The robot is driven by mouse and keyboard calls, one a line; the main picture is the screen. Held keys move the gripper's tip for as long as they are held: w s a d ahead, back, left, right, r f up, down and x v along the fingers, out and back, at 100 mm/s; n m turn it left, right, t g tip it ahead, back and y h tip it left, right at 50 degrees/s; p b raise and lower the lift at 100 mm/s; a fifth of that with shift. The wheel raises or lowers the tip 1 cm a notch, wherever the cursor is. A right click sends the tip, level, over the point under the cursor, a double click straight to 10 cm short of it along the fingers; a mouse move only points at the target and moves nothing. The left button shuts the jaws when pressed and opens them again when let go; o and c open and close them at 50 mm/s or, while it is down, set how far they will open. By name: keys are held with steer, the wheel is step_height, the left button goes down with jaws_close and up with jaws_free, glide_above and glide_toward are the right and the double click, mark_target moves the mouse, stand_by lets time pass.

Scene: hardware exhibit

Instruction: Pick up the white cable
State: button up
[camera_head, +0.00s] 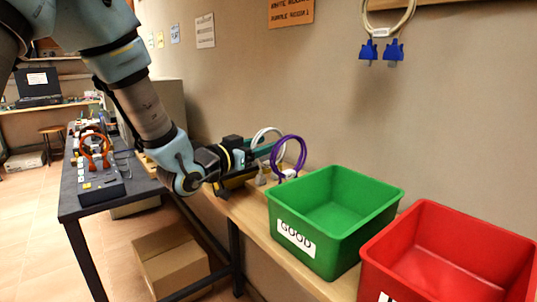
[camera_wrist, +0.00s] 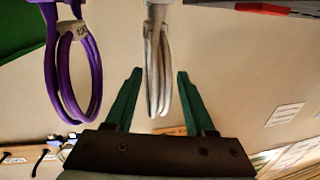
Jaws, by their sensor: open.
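The white cable (camera_head: 264,133) hangs as a loop beside the purple cable, at the left of the green bin in the head view. It also shows in the wrist view (camera_wrist: 152,75), with its loop between the two green fingers. My gripper (camera_head: 268,149) reaches the cable from the left, level with the loop. In the wrist view my gripper (camera_wrist: 160,73) is open, one finger on each side of the white cable, with a gap visible on both sides. I cannot tell how deep the loop sits between the fingers.
The purple cable (camera_head: 289,151) is close beside the white one. A green bin (camera_head: 345,225) labelled GOOD and a red bin (camera_head: 440,225) stand to the right on the wooden bench. A cable with blue connectors (camera_head: 393,49) hangs on the wall. A dark table (camera_head: 75,205) is at left.

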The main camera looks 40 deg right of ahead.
steer(key=shift+c, duration=0.2)
jaws_close()
steer(key=shift+r, duration=0.1)
stand_by(0.5)
